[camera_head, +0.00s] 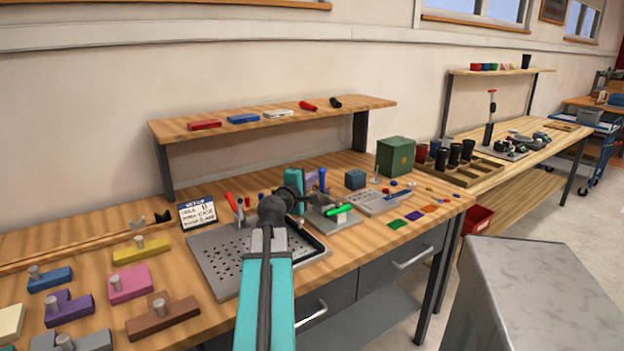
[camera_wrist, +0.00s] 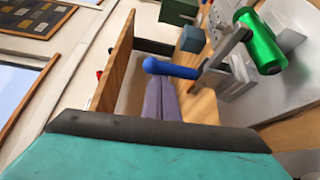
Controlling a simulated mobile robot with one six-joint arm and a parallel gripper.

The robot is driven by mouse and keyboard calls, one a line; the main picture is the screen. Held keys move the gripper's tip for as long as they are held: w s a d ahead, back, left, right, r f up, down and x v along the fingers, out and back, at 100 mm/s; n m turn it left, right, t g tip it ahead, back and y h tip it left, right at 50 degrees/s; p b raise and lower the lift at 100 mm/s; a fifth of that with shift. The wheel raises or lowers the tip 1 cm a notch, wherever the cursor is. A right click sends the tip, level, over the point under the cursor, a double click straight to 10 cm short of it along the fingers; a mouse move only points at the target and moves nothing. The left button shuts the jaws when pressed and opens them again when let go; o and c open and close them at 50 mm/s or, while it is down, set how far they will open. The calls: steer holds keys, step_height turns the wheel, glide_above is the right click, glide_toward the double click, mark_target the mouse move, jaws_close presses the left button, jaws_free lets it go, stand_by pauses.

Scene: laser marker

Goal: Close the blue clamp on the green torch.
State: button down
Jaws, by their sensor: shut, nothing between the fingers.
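The green torch (camera_head: 338,211) lies on a light block on a grey base; in the wrist view it is a shiny green cylinder (camera_wrist: 261,42) at upper right. The blue clamp handle (camera_head: 322,176) stands roughly upright behind it in the head view. In the wrist view the blue handle (camera_wrist: 168,68) joins a grey metal clamp arm (camera_wrist: 224,50) that reaches toward the torch. My gripper (camera_wrist: 161,84) shows two purple-grey fingers, shut and empty, with tips right beside the blue handle. I cannot tell whether they touch it. In the head view my wrist partly hides the area.
A perforated grey plate (camera_head: 216,268) lies left of my arm. A green box (camera_head: 395,156) and a blue-grey block (camera_head: 355,179) stand behind the clamp. A shelf (camera_head: 240,134) runs along the wall. Coloured blocks cover the left table.

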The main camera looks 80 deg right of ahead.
steer(key=shift+s+f, duration=0.1)
steer(key=shift+s, duration=0.15)
steer(key=shift+w, duration=0.2)
steer(key=shift+w+d+b, duration=0.65)
steer(key=shift+w+d, duration=0.35)
steer(key=shift+w, duration=0.85)
steer(key=v, duration=1)
steer(key=shift+s+f, duration=0.2)
